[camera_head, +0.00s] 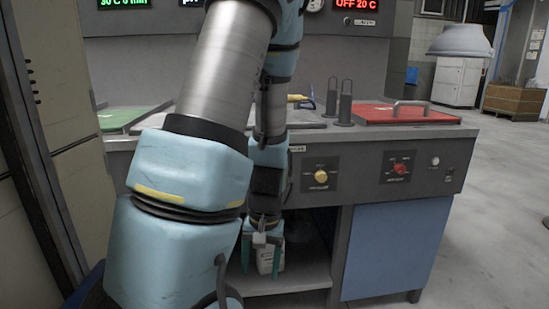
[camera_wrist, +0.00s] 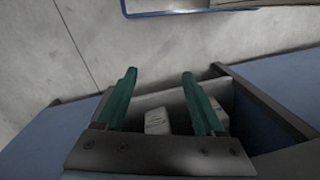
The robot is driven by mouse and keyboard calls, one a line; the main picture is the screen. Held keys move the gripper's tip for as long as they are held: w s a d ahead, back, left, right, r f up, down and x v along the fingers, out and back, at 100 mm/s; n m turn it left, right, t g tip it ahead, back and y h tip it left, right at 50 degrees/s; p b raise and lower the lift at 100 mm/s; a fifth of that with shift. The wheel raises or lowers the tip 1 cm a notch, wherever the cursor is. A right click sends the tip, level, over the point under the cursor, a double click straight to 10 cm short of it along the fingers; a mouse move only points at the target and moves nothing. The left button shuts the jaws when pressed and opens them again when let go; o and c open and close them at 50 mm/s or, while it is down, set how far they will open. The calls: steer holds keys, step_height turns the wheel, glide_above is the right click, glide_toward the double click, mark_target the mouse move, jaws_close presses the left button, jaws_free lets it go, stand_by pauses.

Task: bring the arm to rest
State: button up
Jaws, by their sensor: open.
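My gripper (camera_head: 260,255) hangs low in front of the open shelf under the grey workbench in the head view. Its two green fingers are spread apart with nothing between them in the wrist view (camera_wrist: 160,95). A small white container (camera_head: 266,260) stands on the shelf behind the fingers. In the wrist view a white object (camera_wrist: 157,121) shows beyond the gripper's base, between the fingers, partly hidden. My arm covers much of the left half of the head view.
The workbench has a yellow knob (camera_head: 321,175), a red knob (camera_head: 400,169) and a blue door (camera_head: 395,248). On top are a red lid (camera_head: 405,115), a green lid (camera_head: 125,117) and dark upright handles (camera_head: 345,103). The floor at right is clear.

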steer(key=a+r+t+h+p, duration=0.1)
steer(key=a+r+p, duration=0.2)
steer(key=r+p, duration=1.9)
step_height(320, 180, up, 11)
steer(key=shift+w+a+f+n+t, duration=0.15)
steer(key=shift+w+a+n+t, duration=0.05)
steer(key=shift+w+n+t, duration=0.2)
steer(key=shift+c, duration=0.4)
